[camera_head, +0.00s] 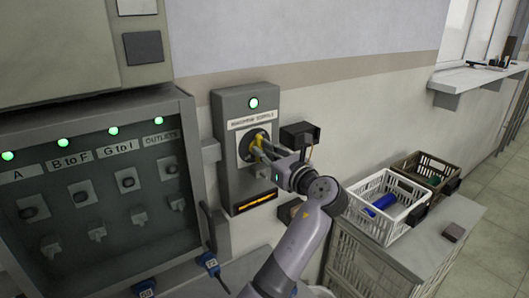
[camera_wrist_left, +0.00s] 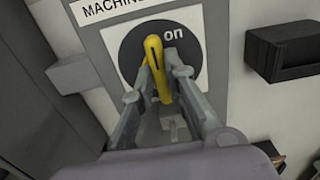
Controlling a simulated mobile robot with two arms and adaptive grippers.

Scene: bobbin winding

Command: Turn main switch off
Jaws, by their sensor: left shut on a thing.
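The main switch is a yellow handle (camera_head: 258,140) on a black round disc on a grey wall box (camera_head: 228,180) labelled as a machine supply. In the left wrist view the yellow handle (camera_wrist_left: 154,52) points up and leans slightly left, with "ON" printed to its right on the disc (camera_wrist_left: 132,50). A green lamp (camera_head: 253,103) is lit at the top of the box. My left gripper (camera_head: 261,152) is shut on the handle, one finger on each side of it in the left wrist view (camera_wrist_left: 155,78). My right gripper is not in view.
Left of the box is a large panel with several labelled switches and lit green lamps (camera_head: 61,143). A small dark box (camera_head: 299,136) is on the wall close right of my gripper. A white basket (camera_head: 352,215) and a brown basket (camera_head: 452,184) stand on a cabinet at right.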

